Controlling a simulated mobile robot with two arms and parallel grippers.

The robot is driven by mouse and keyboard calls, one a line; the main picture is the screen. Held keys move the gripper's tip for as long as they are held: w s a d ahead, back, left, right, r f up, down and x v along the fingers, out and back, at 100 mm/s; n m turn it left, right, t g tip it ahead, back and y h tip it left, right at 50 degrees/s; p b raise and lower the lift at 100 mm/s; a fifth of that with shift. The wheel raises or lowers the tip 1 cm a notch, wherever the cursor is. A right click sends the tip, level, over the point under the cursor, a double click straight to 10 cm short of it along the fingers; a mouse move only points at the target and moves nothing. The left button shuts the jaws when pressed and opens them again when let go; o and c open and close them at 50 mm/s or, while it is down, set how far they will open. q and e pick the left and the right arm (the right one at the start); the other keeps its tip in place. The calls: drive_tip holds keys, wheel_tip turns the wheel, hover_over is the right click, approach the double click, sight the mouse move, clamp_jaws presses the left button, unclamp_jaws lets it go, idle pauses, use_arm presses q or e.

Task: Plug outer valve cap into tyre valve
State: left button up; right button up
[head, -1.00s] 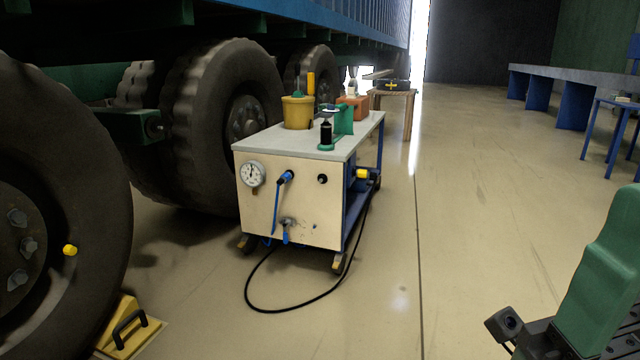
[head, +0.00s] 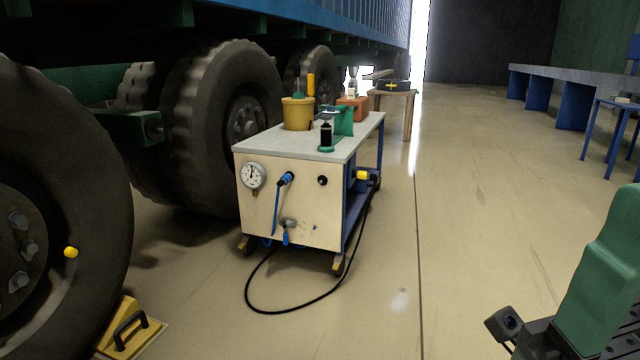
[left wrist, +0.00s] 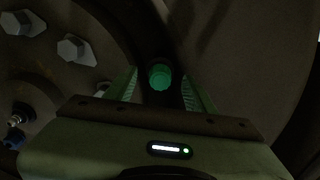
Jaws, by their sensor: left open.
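In the left wrist view a round, ribbed green cap (left wrist: 160,76) sits between the two green fingers of my left gripper (left wrist: 161,88). The fingers are open, with a gap on each side of the cap. A dark wheel surface lies behind it; the valve under the cap is hidden, so I cannot tell how the cap is seated. My left gripper is outside the head view. In the head view a yellow cap (head: 71,252) shows on the nearest wheel (head: 100,190). Part of my right gripper (head: 600,275) shows at the lower right; its opening is not visible.
Wheel nuts (left wrist: 75,47) and a metal fitting with a blue part (left wrist: 17,118) are near my left gripper. A trolley (head: 290,205) with a gauge, and a black hose (head: 300,308) looping on the floor, stands ahead. A yellow chock (head: 130,330) lies by the wheel.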

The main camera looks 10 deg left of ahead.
use_arm(q)
drive_tip(key=shift+s+d+p, duration=0.15)
drive_tip(key=shift+d+p, duration=0.6)
drive_tip(key=shift+d, duration=0.15)
drive_tip(key=shift+s+d+p, duration=0.15)
drive_tip(key=shift+d+p, duration=0.55)
drive_tip(key=shift+d, duration=0.15)
